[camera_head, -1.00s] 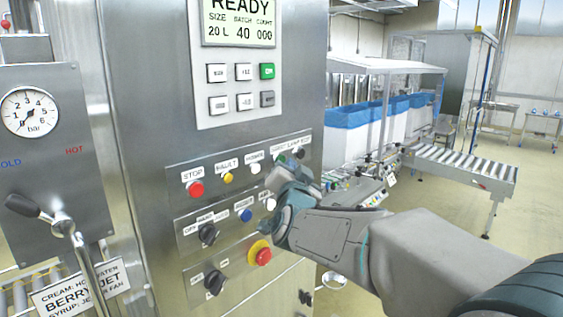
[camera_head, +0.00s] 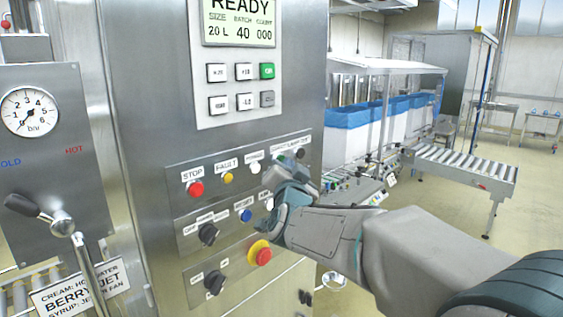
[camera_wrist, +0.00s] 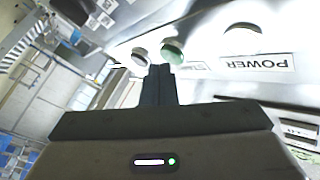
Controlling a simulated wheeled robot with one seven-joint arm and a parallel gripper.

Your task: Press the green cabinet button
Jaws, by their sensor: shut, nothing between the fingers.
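The green cabinet button (camera_wrist: 173,50) is a round green disc on the metal panel in the wrist view. It sits just beyond my fingertips. My gripper (camera_wrist: 160,68) is shut and empty, its dark fingers together and close to the button's lower edge; I cannot tell whether they touch it. In the head view my gripper (camera_head: 272,176) is in front of the right part of the button panel (camera_head: 215,168). There the green button is mostly hidden, with only a bit of green above the gripper.
The panel also bears a red stop button (camera_head: 195,189), a yellow fault lamp (camera_head: 228,178), a blue button (camera_head: 245,215) and a red button on a yellow ring (camera_head: 263,256). Black knobs (camera_head: 208,235) stick out below. A green key (camera_head: 267,71) is on the keypad above.

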